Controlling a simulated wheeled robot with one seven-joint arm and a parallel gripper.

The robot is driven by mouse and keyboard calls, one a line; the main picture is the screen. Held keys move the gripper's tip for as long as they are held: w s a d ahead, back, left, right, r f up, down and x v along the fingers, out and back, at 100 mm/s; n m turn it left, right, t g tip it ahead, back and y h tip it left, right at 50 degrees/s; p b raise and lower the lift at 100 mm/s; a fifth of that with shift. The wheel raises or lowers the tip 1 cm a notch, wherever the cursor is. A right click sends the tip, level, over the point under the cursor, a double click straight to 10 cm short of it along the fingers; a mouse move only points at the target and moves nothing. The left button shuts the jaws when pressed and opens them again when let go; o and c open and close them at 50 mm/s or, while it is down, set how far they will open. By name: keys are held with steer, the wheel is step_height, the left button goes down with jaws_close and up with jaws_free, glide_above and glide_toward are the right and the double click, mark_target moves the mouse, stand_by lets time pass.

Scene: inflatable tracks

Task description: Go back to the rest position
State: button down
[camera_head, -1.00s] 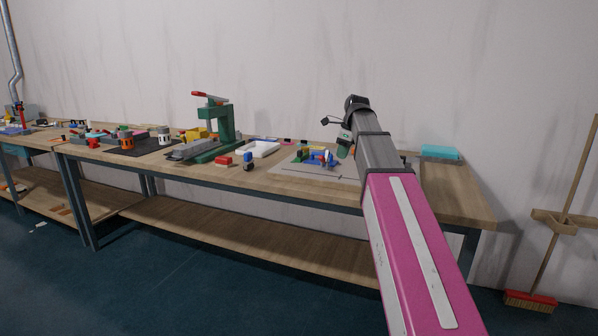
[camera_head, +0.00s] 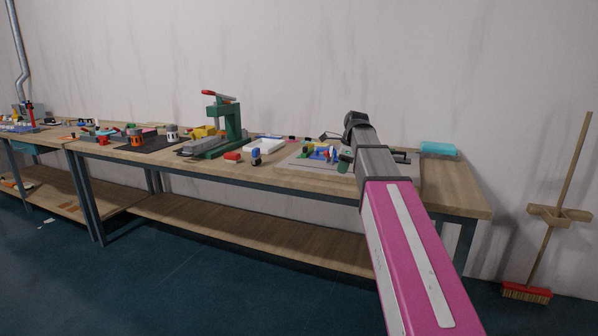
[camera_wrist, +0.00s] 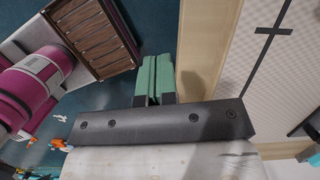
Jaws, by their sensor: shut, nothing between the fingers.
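My gripper (camera_wrist: 155,78) shows in the wrist view as two green fingers pressed together with nothing between them. They point over the front edge of the workbench, beside the pale patterned mat (camera_wrist: 262,60). In the head view my pink and grey arm reaches over the right part of the bench. The gripper is small and partly hidden there, close to the mat (camera_head: 312,168) and right of the small blue and green blocks (camera_head: 318,152).
The wooden workbench (camera_head: 450,190) runs along the wall. A broom (camera_head: 527,292) leans right of the bench.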

steer(key=s+d+f+n, duration=0.1)
steer(key=s+f+n, duration=0.5)
steer(key=f, duration=0.6)
steer(key=s+d+f+n+h, duration=0.1)
steer(key=s+f+n, duration=0.6)
steer(key=f, duration=0.6)
steer(key=s+d+f+n+g+h, duration=0.1)
steer(key=s+f+n, duration=0.6)
steer(key=f, duration=0.6)
steer(key=s, duration=0.2)
steer(key=shift+s, duration=0.4)
